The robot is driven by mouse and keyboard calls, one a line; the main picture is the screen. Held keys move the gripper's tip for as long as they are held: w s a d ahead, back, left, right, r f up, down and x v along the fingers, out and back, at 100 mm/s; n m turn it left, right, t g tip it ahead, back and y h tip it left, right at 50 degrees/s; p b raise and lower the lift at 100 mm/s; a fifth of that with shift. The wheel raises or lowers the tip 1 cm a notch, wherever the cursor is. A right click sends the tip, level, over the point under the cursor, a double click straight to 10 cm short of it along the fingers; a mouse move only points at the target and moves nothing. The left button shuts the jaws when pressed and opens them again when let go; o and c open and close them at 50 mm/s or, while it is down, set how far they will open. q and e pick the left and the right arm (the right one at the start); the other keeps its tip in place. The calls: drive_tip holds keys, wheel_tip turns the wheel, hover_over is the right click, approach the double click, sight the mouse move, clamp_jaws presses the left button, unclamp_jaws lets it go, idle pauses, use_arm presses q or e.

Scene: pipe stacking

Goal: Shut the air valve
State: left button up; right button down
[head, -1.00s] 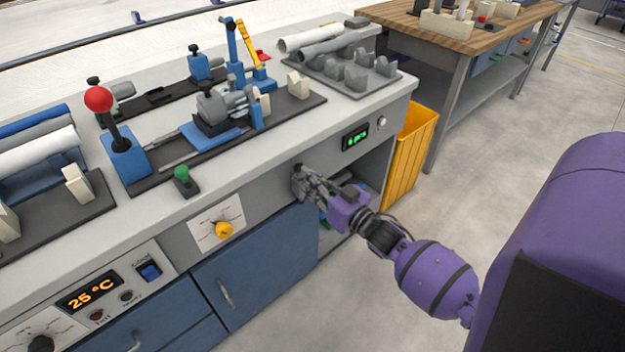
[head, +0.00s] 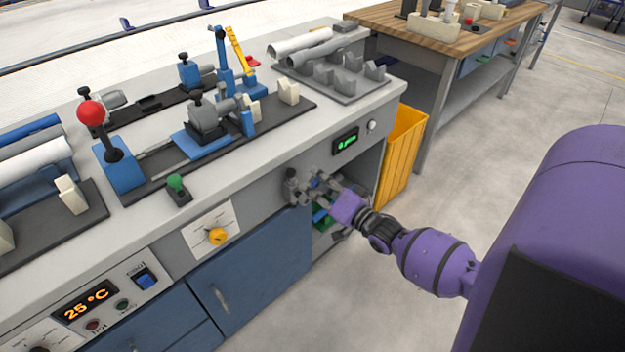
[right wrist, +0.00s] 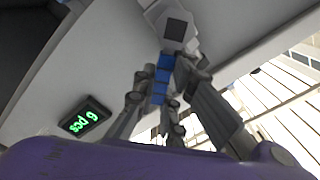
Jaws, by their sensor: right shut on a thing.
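The air valve shows in part on the bench front, right of the blue door and below the green display. Its grey body (head: 291,187) stands out from the panel, and a bit of blue handle shows among my fingers. My right gripper (head: 318,186) is shut on this handle. In the right wrist view the blue handle (right wrist: 161,78) lies between the grey fingers, with a grey block behind it. The fingers hide much of the valve, so I cannot tell the handle's exact angle. My left gripper is not in view.
A green display (head: 346,141) and a round button (head: 372,126) sit right of the valve. A yellow knob (head: 217,236) is to its left. A yellow bin (head: 403,150) stands at the bench's right end. Below the valve is an open shelf space.

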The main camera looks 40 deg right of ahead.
use_arm(q)
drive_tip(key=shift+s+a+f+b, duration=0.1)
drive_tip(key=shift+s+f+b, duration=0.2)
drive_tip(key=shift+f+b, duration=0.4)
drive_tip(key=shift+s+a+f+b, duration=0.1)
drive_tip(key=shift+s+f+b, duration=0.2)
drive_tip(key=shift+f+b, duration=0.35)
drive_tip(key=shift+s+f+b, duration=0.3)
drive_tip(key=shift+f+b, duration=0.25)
drive_tip(key=shift+b, duration=0.25)
use_arm(e)
drive_tip(key=shift+d+f+m, duration=0.2)
drive_tip(key=shift+f+m, duration=0.45)
drive_tip(key=shift+m, duration=0.7)
drive_tip(key=shift+d+f+m, duration=0.2)
drive_tip(key=shift+f+m, duration=0.4)
drive_tip(key=shift+m, duration=0.7)
drive_tip(key=shift+d+f+m, duration=0.2)
drive_tip(key=shift+f+m, duration=0.45)
drive_tip(key=shift+m, duration=0.7)
drive_tip(key=c, duration=1.8)
unclamp_jaws()
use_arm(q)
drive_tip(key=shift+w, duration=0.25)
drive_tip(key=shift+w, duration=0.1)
use_arm(e)
drive_tip(key=shift+r, duration=0.1)
